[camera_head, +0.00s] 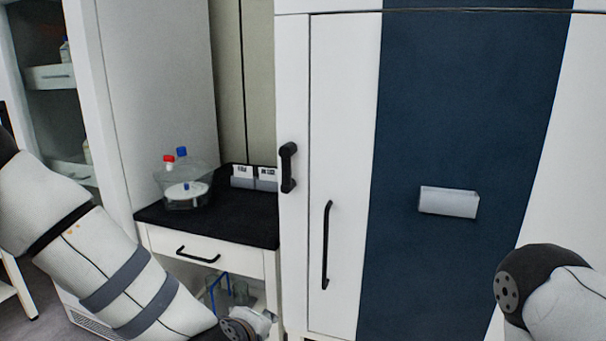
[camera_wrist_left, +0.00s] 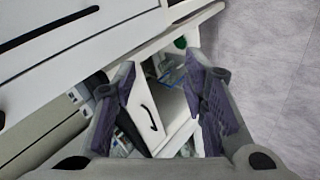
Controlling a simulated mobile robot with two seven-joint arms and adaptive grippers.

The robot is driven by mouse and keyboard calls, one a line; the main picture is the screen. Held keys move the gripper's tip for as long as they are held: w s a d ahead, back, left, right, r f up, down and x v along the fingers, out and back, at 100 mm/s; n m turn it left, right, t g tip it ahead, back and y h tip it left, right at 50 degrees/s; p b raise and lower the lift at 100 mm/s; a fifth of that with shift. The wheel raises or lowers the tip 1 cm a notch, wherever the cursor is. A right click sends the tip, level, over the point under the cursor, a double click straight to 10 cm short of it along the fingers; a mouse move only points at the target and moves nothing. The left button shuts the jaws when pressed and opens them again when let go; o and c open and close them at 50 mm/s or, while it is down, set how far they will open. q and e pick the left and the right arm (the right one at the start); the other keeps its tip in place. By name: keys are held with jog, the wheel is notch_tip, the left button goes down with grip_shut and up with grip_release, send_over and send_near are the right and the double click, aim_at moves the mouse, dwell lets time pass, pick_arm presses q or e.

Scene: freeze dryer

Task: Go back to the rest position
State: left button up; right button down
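My left arm (camera_head: 110,265) reaches in from the left in the head view, its wrist end low in front of the small cabinet. Its gripper lies outside that view. In the left wrist view my left gripper (camera_wrist_left: 160,72) is open, with a clear gap between its two purple-padded fingers and nothing held. My right arm (camera_head: 555,295) shows at the lower right edge of the head view, in front of the large white and dark blue unit (camera_head: 465,110). Its gripper is not in view.
Grey floor (camera_wrist_left: 265,50) is free at right in the wrist view.

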pick_arm(q)
jog(key=s+a+f+m+g, duration=0.4)
jog(key=s+a+f+m, duration=0.1)
jog(key=s+f, duration=0.7)
jog(key=s+a+f+m+g, duration=0.2)
jog(key=s+a, duration=0.1)
jog(key=s, duration=0.5)
jog(key=s+a+f+m+g+y, duration=0.1)
jog(key=s+a+f+m+g, duration=0.1)
jog(key=s, duration=0.6)
jog(key=s+a+f+m+g, duration=0.2)
jog(key=s+a, duration=0.3)
jog(key=s, duration=0.4)
jog(key=shift+f+m+y, duration=0.3)
jog(key=shift+m+y, duration=0.1)
jog(key=shift+w+a, duration=0.1)
jog(key=shift+w, duration=0.05)
